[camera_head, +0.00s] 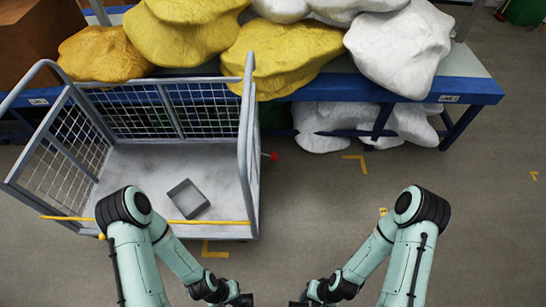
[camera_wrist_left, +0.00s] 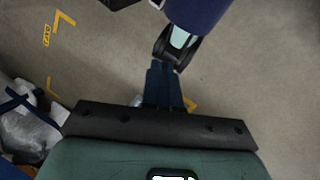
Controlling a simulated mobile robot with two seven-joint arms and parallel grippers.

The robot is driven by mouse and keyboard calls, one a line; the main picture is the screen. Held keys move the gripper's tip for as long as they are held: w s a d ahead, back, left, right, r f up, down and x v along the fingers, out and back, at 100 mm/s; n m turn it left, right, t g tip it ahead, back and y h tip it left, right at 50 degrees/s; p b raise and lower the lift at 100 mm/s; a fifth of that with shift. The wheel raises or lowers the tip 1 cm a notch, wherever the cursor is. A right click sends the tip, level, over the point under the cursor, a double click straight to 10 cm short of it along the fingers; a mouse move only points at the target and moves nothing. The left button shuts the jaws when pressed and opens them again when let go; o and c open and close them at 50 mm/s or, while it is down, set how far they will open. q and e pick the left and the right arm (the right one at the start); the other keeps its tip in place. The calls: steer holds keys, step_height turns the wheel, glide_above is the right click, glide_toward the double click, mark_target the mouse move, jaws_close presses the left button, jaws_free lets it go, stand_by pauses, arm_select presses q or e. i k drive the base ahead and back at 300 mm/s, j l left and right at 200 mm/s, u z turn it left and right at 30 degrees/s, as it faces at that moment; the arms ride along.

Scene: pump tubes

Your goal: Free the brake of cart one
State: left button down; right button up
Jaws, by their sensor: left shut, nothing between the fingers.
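A grey mesh-sided cart (camera_head: 170,160) stands at the left in the head view. A red knob (camera_head: 270,156) sticks out from its right side; I take this to be the brake, but no label shows. My left gripper (camera_head: 243,299) is at the bottom edge of the head view, in front of the cart and apart from it. Its dark blue fingers show shut and empty in the left wrist view (camera_wrist_left: 163,85). My right gripper (camera_head: 297,303) is at the bottom edge too, partly cut off; its fingers cannot be made out.
A small grey open box (camera_head: 188,198) lies on the cart's floor, and a yellow bar (camera_head: 150,219) crosses its front. A blue-edged table (camera_head: 470,88) behind bears yellow and white sacks (camera_head: 400,45), with white sacks (camera_head: 325,125) below. The floor right of the cart is clear, with yellow corner marks.

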mark_target(274, 156)
steer(key=l, duration=0.55)
steer(key=i+l+u, duration=0.1)
steer(key=l, duration=0.25)
steer(key=i+l+u, duration=0.1)
steer(key=l, duration=0.25)
steer(key=i+l+u, duration=0.1)
steer(key=l, duration=0.25)
steer(key=i+l+u, duration=0.3)
steer(key=i+l, duration=0.85)
steer(key=i, duration=0.25)
steer(key=i+l+u, duration=0.15)
steer(key=i+l, duration=0.15)
steer(key=i, duration=0.15)
